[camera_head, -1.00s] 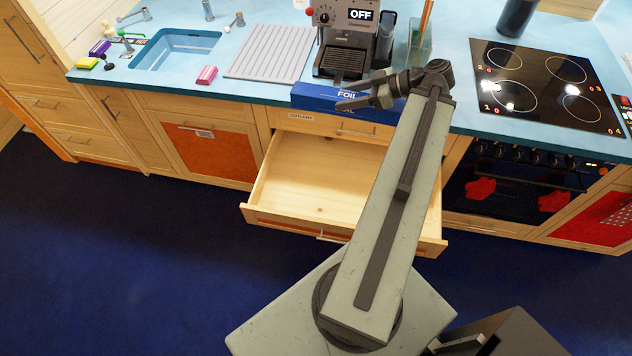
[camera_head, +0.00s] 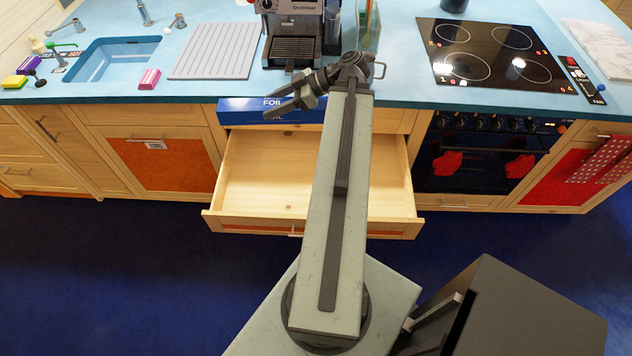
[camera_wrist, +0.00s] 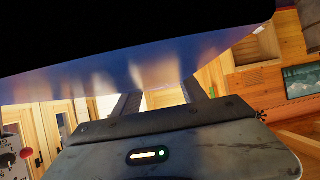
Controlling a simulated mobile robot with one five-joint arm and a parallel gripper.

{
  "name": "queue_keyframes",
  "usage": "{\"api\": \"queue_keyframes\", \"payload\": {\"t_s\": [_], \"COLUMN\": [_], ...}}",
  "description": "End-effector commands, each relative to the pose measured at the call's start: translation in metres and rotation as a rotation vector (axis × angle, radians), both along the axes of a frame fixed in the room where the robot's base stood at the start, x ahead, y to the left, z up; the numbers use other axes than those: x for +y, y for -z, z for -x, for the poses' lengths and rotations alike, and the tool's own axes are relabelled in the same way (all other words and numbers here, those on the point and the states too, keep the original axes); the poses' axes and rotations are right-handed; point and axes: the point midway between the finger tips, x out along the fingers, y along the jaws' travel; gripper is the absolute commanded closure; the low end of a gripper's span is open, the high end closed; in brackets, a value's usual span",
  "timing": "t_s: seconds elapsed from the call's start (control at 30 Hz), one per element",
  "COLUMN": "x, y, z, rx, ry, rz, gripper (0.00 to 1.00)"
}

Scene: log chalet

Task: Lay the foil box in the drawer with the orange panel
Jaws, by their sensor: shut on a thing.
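The blue foil box (camera_head: 247,110) is long, with white "FOIL" lettering. It is held level at the front edge of the counter, above the back of the open drawer. My gripper (camera_head: 290,104) is shut on it, and the arm hides the box's right part. In the wrist view the box (camera_wrist: 130,68) spans the top of the picture as a dark and bluish face in front of my fingers (camera_wrist: 160,100). The open drawer (camera_head: 262,180) is empty where it shows. Its front panel (camera_head: 265,227) has an orange inset. My arm covers the drawer's middle right.
A coffee machine (camera_head: 293,30) and a grey drainboard (camera_head: 214,50) stand on the counter behind. A pink sponge (camera_head: 149,78) lies near the sink (camera_head: 115,60). A black hob (camera_head: 490,52) is to the right, above an oven (camera_head: 480,160). The blue floor before the drawer is clear.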

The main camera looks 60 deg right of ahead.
Motion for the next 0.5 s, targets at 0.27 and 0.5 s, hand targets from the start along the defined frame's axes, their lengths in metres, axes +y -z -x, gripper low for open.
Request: {"api": "queue_keyframes", "payload": {"t_s": [0.27,0.5], "x": [-0.017,-0.03], "y": [0.154,0.263], "z": [-0.006,-0.01], "rx": [-0.001,0.0], "ry": [0.024,0.047], "rz": [-0.001,-0.001], "gripper": [1.0,1.0]}}
